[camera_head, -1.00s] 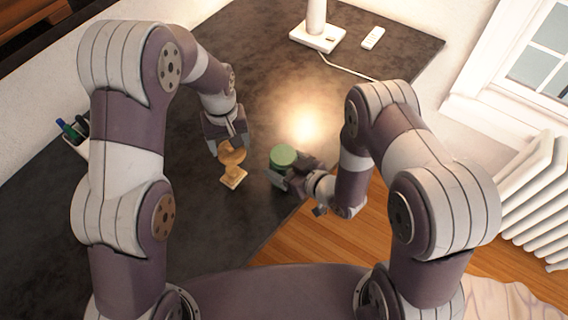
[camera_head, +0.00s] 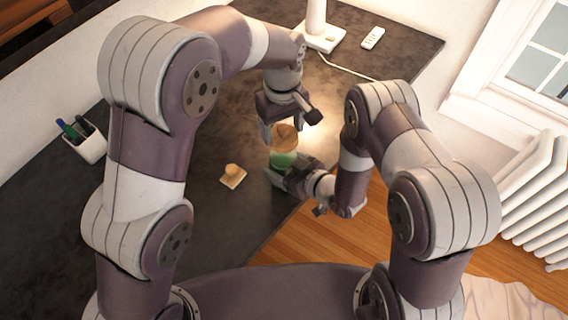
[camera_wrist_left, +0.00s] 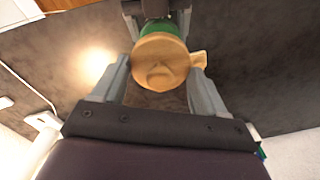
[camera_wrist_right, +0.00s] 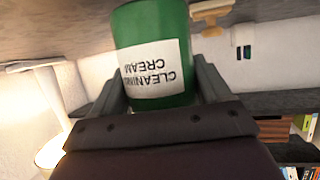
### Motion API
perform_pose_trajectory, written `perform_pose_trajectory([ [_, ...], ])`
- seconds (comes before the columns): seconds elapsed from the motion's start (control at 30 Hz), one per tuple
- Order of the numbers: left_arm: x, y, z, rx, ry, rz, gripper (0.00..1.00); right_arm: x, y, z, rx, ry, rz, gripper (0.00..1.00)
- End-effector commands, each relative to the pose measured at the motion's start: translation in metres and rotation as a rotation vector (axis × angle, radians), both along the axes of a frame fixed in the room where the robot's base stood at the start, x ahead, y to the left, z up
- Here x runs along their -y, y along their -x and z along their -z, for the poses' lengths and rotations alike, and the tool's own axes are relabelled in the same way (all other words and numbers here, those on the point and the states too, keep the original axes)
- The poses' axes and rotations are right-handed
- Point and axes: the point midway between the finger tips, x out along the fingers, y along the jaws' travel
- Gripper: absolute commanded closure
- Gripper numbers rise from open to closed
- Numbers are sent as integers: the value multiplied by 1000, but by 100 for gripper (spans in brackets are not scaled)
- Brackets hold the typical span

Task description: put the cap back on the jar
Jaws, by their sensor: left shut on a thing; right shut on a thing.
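My right gripper (camera_head: 287,171) is shut around the jar's sides. The cap (camera_head: 285,136) is a round, tan, wood-coloured disc. My left gripper (camera_head: 286,127) is shut on it, with one finger on each side in the left wrist view (camera_wrist_left: 161,62). The cap is over the jar's top and hides most of it. I cannot tell whether cap and jar touch. The cap is out of sight in the right wrist view.
A small wooden block with a knob (camera_head: 233,176) lies on the desk (camera_head: 215,215) left of the jar. A pen holder (camera_head: 88,146) stands at the left edge. A lamp (camera_head: 319,37) and a white remote-like item (camera_head: 373,38) are at the back.

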Motion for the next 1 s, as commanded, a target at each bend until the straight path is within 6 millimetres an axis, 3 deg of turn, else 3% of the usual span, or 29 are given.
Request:
perform_pose_trajectory([
  [0.4, 0, 0, 35, 0, -1, 0, 56, 0, 0, 0, 1, -1, 0, 78],
  [1.0, 0, 1, 37, 0, -1, 1, 56, 0, 0, 0, 1, -1, 0, 78],
])
